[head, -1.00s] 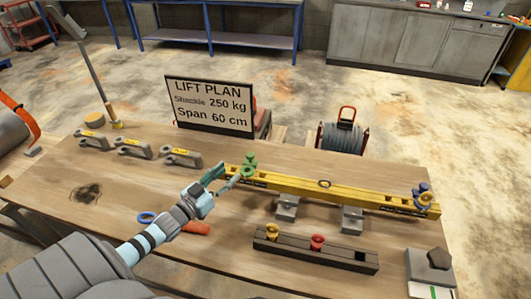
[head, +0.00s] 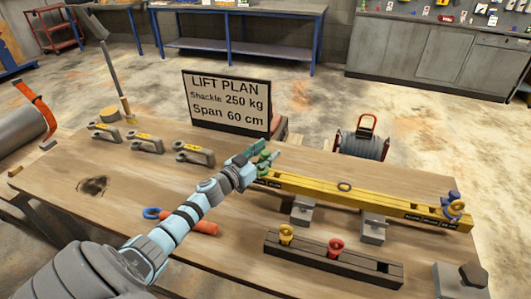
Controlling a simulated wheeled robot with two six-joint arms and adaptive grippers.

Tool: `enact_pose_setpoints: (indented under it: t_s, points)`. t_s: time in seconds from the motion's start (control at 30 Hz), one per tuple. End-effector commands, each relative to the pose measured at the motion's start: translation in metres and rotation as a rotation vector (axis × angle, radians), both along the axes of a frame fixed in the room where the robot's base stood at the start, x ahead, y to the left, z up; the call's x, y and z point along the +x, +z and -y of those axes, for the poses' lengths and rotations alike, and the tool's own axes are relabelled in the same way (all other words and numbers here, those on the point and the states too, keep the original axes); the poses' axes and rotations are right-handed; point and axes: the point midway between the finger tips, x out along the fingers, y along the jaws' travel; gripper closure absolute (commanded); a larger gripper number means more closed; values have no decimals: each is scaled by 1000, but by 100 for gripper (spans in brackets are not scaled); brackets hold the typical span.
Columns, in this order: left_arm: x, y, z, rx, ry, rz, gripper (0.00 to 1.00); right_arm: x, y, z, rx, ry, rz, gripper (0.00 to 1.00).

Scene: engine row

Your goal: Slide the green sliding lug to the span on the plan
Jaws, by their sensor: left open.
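The green sliding lug (head: 264,168) sits at the left end of the yellow beam (head: 360,200), partly hidden by my gripper. My left gripper (head: 262,153) is open at the lug, its fingers overlapping the lug in the head view. I cannot tell whether they touch it. A blue lug (head: 450,197) is at the beam's right end, with a yellow ring-like part beside it. The beam's scale marks are too small to read. My right gripper is not in view.
The beam rests on two grey stands (head: 303,211). In front lies a dark block (head: 330,260) holding a yellow and a red piece. Several grey shackles (head: 147,143) lie at the back left. A blue ring and an orange handle (head: 202,227) lie near my left arm.

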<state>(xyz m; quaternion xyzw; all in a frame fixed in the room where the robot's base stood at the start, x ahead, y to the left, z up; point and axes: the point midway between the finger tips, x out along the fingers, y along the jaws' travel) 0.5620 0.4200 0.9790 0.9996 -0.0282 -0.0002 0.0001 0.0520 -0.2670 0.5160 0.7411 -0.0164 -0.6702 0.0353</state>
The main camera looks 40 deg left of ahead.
Motion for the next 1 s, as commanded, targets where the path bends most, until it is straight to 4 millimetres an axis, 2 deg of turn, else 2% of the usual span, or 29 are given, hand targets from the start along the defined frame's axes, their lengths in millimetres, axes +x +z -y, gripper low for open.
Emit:
enact_pose_setpoints:
  t_s: [0.07,0.1,0.3,0.37,0.63,0.83,1.0]
  points:
    - [0,0,0,0,0,0,58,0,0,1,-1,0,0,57]
    - [0,0,0,0,0,0,61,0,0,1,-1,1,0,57]
    - [0,-1,0,0,0,0,93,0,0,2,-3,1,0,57]
    - [0,-1,0,0,0,0,100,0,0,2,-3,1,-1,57]
    - [-1,-2,-4,1,0,-2,100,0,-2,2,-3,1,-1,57]
    - [-6,-4,-35,3,-1,-3,100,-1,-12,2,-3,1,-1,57]
    - [-8,-1,-46,0,-2,0,100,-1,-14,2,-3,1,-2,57]
